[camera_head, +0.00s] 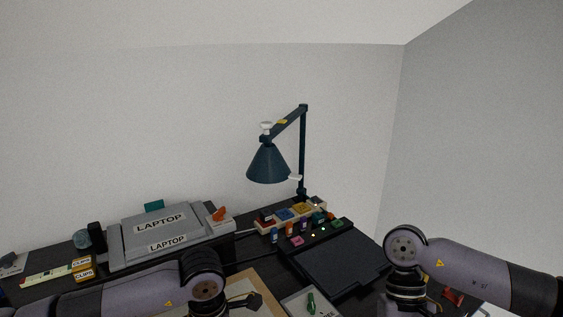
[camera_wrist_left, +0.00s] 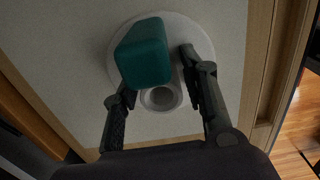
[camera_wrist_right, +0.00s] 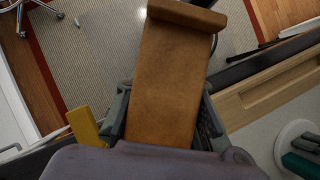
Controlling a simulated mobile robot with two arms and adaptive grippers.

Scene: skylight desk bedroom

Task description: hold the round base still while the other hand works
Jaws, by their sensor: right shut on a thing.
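The white round base (camera_wrist_left: 225,62) lies on a pale surface in the left wrist view. A teal block (camera_wrist_left: 146,52) and a white ring-shaped socket (camera_wrist_left: 160,97) sit on it. My left gripper (camera_wrist_left: 160,75) has its fingers apart, one on each side of the block and socket; I cannot tell whether they touch. The base's edge also shows at the right of the right wrist view (camera_wrist_right: 286,140). My right gripper (camera_wrist_right: 165,115) is shut on a brown piece (camera_wrist_right: 168,75) with a wider end, held to the left of the base. The head view does not clearly show the base.
A grey laptop (camera_head: 128,238) stands at the left on the desk. A dark teal lamp (camera_head: 268,164) stands at the back. A black tray (camera_head: 340,267) and several small coloured items lie near it. A yellow piece (camera_wrist_right: 84,128) is beside my right gripper. A wooden edge (camera_wrist_right: 265,90) borders the pale surface.

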